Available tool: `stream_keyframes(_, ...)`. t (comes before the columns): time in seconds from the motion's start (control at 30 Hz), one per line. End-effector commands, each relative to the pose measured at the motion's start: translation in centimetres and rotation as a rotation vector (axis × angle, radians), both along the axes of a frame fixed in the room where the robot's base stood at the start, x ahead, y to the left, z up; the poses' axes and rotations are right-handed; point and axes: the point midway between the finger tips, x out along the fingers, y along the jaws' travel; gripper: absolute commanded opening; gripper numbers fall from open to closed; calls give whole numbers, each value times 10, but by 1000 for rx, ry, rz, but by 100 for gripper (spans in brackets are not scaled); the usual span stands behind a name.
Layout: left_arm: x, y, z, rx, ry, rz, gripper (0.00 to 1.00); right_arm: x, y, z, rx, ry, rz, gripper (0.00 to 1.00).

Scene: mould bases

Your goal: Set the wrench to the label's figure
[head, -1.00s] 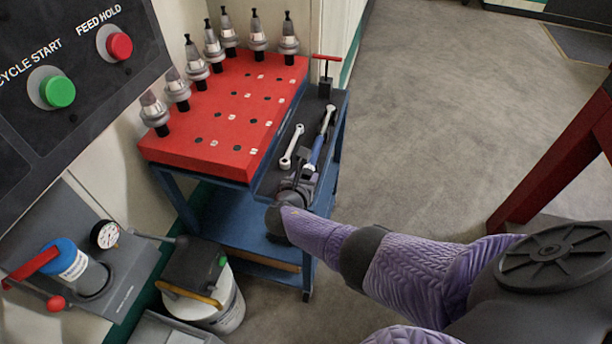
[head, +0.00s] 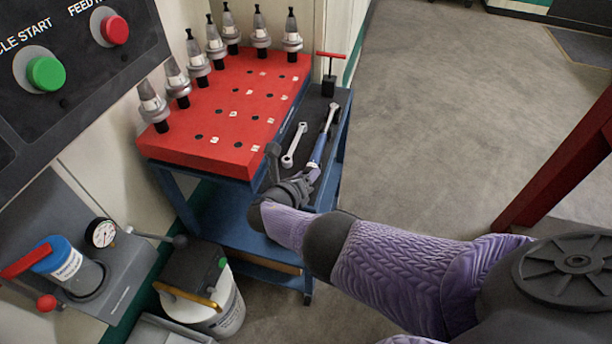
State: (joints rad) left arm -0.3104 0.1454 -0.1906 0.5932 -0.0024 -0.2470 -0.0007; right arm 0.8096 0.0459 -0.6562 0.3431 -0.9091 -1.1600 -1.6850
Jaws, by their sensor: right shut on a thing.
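The torque wrench (head: 321,145) has a steel shaft and head and a blue handle. It lies along the dark tray strip (head: 306,112) on the right side of the cart. My right gripper (head: 308,178) is at the near end of its handle and shut on it; the grip itself is mostly hidden by the gripper. The wrench's scale is too small to read. I cannot make out a label with a torque figure. My left gripper is not in view.
A short steel spanner (head: 294,146) lies left of the wrench. A red plate (head: 232,112) carries several tool holders along its back and left edges. A red T-handle (head: 329,72) stands at the strip's far end.

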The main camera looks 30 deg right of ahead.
Motion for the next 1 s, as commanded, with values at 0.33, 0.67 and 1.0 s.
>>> stream_keyframes(0.33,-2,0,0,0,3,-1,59,0,0,-1,-2,5,0,0)
stream_keyframes(0.67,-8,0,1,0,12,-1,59,0,0,0,-2,4,0,61)
stream_keyframes(1.0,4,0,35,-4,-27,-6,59,-21,43,24,0,3,4,61)
